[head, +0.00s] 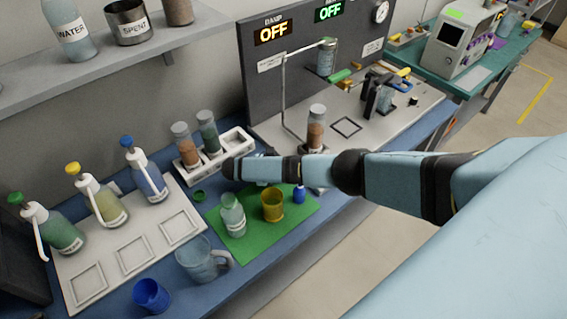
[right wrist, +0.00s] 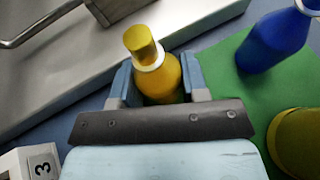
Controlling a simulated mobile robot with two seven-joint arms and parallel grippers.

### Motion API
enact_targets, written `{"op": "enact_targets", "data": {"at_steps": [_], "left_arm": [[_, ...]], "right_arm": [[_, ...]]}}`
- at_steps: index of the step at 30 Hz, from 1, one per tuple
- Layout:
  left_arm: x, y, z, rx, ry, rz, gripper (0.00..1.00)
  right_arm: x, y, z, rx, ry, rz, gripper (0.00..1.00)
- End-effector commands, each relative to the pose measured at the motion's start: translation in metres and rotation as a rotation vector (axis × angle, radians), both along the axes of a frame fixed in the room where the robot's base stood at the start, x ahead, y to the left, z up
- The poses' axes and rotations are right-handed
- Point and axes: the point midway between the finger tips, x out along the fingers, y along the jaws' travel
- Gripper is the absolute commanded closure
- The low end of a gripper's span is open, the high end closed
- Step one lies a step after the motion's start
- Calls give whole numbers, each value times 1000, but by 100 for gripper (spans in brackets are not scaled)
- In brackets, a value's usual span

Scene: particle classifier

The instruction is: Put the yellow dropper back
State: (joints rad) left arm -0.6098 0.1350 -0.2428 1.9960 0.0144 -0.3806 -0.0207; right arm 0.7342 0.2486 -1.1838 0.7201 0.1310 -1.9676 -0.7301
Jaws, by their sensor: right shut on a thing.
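The yellow dropper (right wrist: 158,75) shows in the right wrist view, with a yellow cap and a pale collar. My right gripper (right wrist: 158,88) is shut on its body, one finger on each side. I cannot tell whether the dropper touches the surface below. In the head view my right arm reaches in from the right; it hides the dropper and the gripper's fingers. My left gripper is not in view.
A yellow cup (head: 272,206) and a clear greenish bottle (head: 233,216) stand on the mat. A white rack (head: 188,167) holds vials behind it. A pitcher (head: 200,262) and a blue cup (head: 151,296) stand in front left. Pump bottles (head: 107,206) stand at left.

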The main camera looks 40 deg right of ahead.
Motion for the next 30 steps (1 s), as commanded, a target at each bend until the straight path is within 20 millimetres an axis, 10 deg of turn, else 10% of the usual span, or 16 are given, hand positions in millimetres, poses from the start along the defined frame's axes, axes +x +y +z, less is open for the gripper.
{"op": "enact_targets", "data": {"at_steps": [7,8,11,21,30], "left_arm": [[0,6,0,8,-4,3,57],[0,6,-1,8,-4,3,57],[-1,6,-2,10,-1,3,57],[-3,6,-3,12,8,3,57],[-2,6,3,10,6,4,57]], "right_arm": [[0,0,-3,0,0,0,83],[0,0,-3,0,0,0,57],[0,0,-2,0,0,0,34],[0,0,3,0,0,0,34],[16,49,25,3,-1,1,34]]}}
